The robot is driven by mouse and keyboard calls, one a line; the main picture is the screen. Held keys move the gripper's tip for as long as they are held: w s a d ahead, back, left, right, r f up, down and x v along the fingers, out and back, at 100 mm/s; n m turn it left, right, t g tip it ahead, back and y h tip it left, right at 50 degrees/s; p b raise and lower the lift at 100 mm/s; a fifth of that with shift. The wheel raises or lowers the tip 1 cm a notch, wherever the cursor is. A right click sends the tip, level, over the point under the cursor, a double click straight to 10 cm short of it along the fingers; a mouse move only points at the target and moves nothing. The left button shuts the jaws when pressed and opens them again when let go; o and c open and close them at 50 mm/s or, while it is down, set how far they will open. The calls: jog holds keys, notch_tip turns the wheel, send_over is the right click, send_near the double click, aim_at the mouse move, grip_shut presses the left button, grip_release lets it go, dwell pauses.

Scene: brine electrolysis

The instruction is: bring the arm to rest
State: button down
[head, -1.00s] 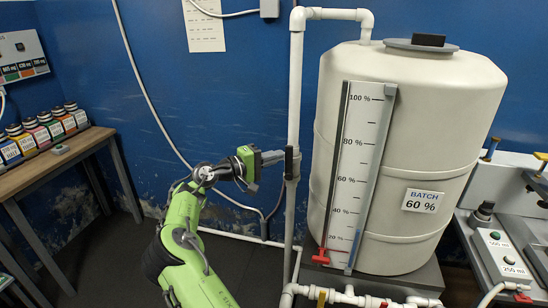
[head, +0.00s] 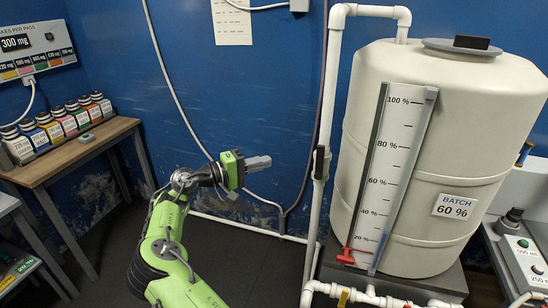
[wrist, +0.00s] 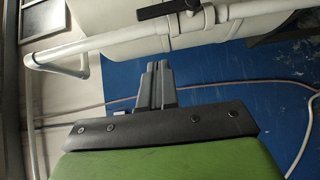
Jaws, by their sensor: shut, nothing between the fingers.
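My green arm rises from the bottom of the head view. My gripper (head: 268,162) is held out level toward the right, in front of the blue wall. Its grey fingers are shut with nothing between them. The fingers also show shut in the wrist view (wrist: 158,85), above the green gripper body. The fingertips are apart from the white vertical pipe (head: 324,130) to their right.
A large cream tank (head: 440,150) with a percent scale (head: 395,170) stands at the right. White pipes (head: 340,293) run at its foot. A wooden table (head: 75,155) with several labelled bottles (head: 68,122) is at the left. Floor between them is clear.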

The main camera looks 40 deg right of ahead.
jog(key=shift+s+a, duration=0.1)
jog(key=shift+a, duration=0.05)
jog(key=s+a+f+m+t+y, duration=0.1)
jog(key=s+f+m+t+y, duration=0.15)
jog(key=s+y, duration=0.65)
jog(key=s+a+n+t+y, duration=0.2)
jog(key=s+a, duration=0.4)
jog(key=a, duration=0.3)
jog(key=s+a+n+t+y, duration=0.2)
jog(key=s+a, duration=0.3)
jog(key=a, duration=0.5)
jog(key=s+a+r+n+t+y, duration=0.1)
jog(key=s+a+t+y, duration=0.3)
jog(key=a, duration=0.6)
jog(key=s+n, duration=0.1)
jog(key=s, duration=0.1)
jog(key=shift+s+t, duration=0.3)
jog(key=shift+t, duration=0.05)
